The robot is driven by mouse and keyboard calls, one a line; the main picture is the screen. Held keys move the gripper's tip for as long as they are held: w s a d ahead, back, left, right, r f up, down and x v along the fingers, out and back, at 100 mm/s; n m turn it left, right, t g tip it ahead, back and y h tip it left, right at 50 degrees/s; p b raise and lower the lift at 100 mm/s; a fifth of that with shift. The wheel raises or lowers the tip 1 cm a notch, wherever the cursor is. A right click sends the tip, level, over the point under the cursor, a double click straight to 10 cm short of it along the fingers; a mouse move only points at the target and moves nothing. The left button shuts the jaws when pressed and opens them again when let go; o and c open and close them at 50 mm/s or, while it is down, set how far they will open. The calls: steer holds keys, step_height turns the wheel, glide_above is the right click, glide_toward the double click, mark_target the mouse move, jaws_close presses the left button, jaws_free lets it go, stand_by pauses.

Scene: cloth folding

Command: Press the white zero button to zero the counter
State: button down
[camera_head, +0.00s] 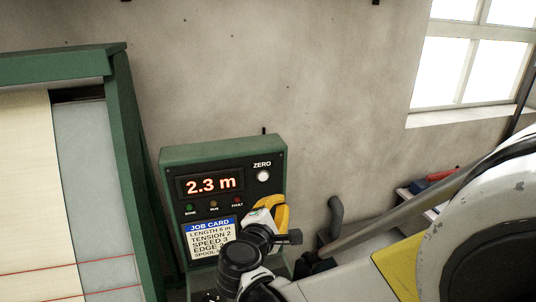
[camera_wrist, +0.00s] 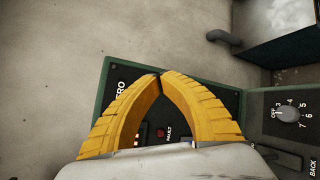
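The white zero button (camera_head: 263,176) sits under the ZERO label on the upper right of the green-framed control panel (camera_head: 222,154). The red counter display (camera_head: 211,186) reads 2.3 m. My gripper (camera_head: 283,206) has yellow fingers and is just below and right of the button in the head view, in front of the panel. In the wrist view, the fingertips (camera_wrist: 160,76) meet with nothing visible between them. Part of the ZERO label (camera_wrist: 121,89) shows beside the left finger there. The button is not visible in that view; the fingers cover that area.
A job card (camera_head: 210,238) is on the panel's lower left, partly behind my wrist. Small indicator lamps sit under the display. A numbered dial (camera_wrist: 288,114) is on a surface at the right of the wrist view. A green-framed machine with cloth (camera_head: 25,190) stands left.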

mark_target(263, 176)
steer(key=shift+w+a, duration=0.4)
steer(key=shift+w, duration=0.95)
steer(key=shift+w+a, duration=0.45)
steer(key=shift+w, duration=0.9)
steer(key=shift+w+a, duration=0.4)
steer(key=shift+w, duration=0.95)
steer(key=shift+w, duration=0.15)
steer(key=shift+w+a, duration=0.1)
steer(key=shift+w, duration=0.2)
steer(key=shift+w+a+b, duration=0.1)
steer(key=shift+w+b, duration=0.2)
steer(key=shift+w, duration=0.1)
steer(key=shift+s+d, duration=0.2)
steer(key=shift+s, duration=0.65)
